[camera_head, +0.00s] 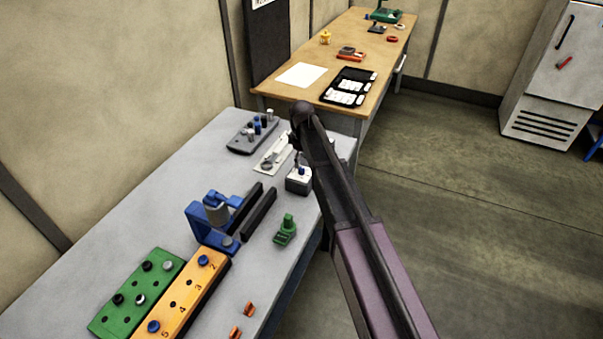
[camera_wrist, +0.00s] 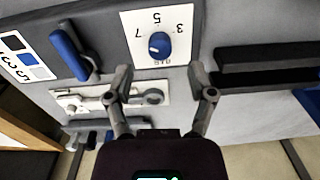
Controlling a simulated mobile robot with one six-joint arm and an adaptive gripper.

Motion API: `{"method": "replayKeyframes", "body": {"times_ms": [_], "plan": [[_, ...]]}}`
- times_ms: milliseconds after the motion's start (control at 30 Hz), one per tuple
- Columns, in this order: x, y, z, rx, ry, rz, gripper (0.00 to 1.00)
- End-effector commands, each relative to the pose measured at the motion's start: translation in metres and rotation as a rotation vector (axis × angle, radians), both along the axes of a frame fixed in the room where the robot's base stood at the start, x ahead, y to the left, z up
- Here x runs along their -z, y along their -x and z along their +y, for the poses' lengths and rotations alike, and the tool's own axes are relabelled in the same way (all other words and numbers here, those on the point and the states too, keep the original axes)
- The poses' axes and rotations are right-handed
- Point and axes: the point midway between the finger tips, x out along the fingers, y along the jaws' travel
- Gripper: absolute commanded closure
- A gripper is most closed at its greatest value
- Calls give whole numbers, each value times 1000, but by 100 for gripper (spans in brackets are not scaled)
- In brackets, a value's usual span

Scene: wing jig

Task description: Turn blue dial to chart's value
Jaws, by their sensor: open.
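The blue dial (camera_wrist: 158,44) sits on a white face with 7, 5 and 3 printed around it. A small pale mark on the dial lies toward its lower left in the wrist view. In the head view the dial (camera_head: 302,171) tops a small box close beside my arm. A white chart (camera_wrist: 14,42) at the left of the wrist view has blue, grey and black squares beside numbers, partly cut off. My gripper (camera_wrist: 164,86) is open and empty, its fingertips apart just below the dial's face in the wrist picture. My gripper is largely hidden in the head view.
A blue lever (camera_wrist: 70,52) stands left of the dial. A white plate with a metal part (camera_wrist: 110,97) lies near my fingers. Dark vise bars (camera_wrist: 265,68) are at the right. A green block (camera_head: 285,230) and a blue clamp (camera_head: 210,222) stand on the grey bench.

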Motion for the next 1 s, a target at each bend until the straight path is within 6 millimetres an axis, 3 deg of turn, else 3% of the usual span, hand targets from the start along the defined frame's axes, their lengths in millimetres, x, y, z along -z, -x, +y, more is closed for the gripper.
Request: {"method": "replayKeyframes", "body": {"times_ms": [400, 1000], "plan": [[34, 0, 0, 0, 0, 0, 29], [40, 1, 0, 1, 0, 0, 29]]}}
